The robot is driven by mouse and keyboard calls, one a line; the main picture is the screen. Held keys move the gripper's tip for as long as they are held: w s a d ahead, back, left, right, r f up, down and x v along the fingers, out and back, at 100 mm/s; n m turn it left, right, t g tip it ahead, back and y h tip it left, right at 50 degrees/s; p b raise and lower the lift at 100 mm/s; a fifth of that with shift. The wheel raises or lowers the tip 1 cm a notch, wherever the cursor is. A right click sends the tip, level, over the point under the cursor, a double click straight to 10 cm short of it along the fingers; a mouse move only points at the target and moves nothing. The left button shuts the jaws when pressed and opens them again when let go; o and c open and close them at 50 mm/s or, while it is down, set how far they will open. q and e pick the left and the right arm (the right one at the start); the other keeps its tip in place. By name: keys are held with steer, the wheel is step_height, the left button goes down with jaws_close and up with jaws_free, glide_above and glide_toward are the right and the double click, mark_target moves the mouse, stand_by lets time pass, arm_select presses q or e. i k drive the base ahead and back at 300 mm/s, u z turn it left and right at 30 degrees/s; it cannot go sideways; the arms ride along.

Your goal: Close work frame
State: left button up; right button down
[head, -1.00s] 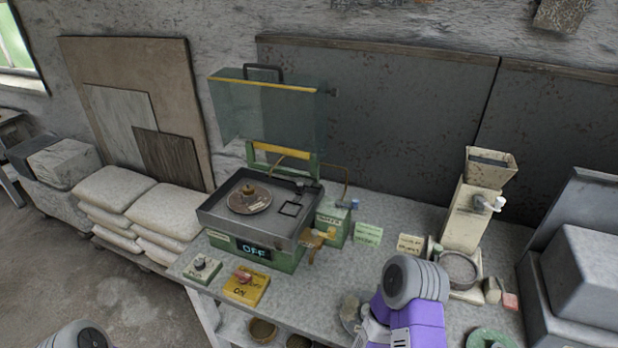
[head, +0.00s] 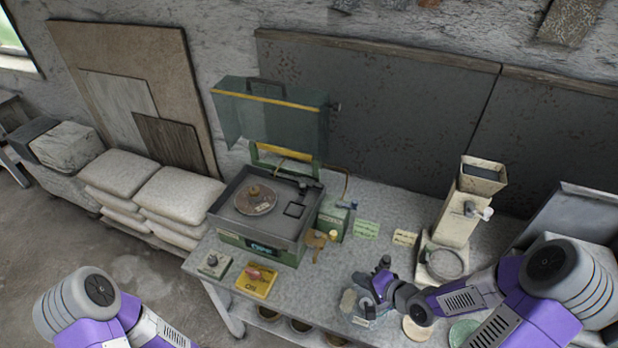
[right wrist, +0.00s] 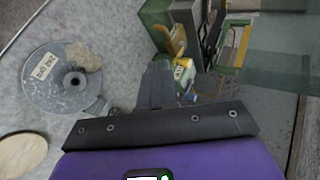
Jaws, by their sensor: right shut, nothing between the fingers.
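A green machine (head: 232,246) stands on the bench with a shallow grey tray (head: 228,218) on top. A round brownish disc (head: 254,200) lies in the tray, and a small dark square frame (head: 294,210) lies at its right. A clear cover with yellow edging (head: 268,120) stands raised behind the tray on a green hinged frame. I cannot tell which frame is the work frame. My right gripper (head: 368,282) is shut and empty, right of and in front of the machine. In the right wrist view its fingers (right wrist: 157,78) point toward the machine's side. My left gripper is out of view.
A labelled grey disc (right wrist: 62,92) lies beside my right gripper. A yellow switch box (head: 255,284) and a knob box (head: 213,265) sit at the bench front. A beige hopper device (head: 463,205) stands right. Sacks (head: 172,200) are stacked left.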

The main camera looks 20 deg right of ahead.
mark_target(304, 183)
steer(key=i, duration=0.9)
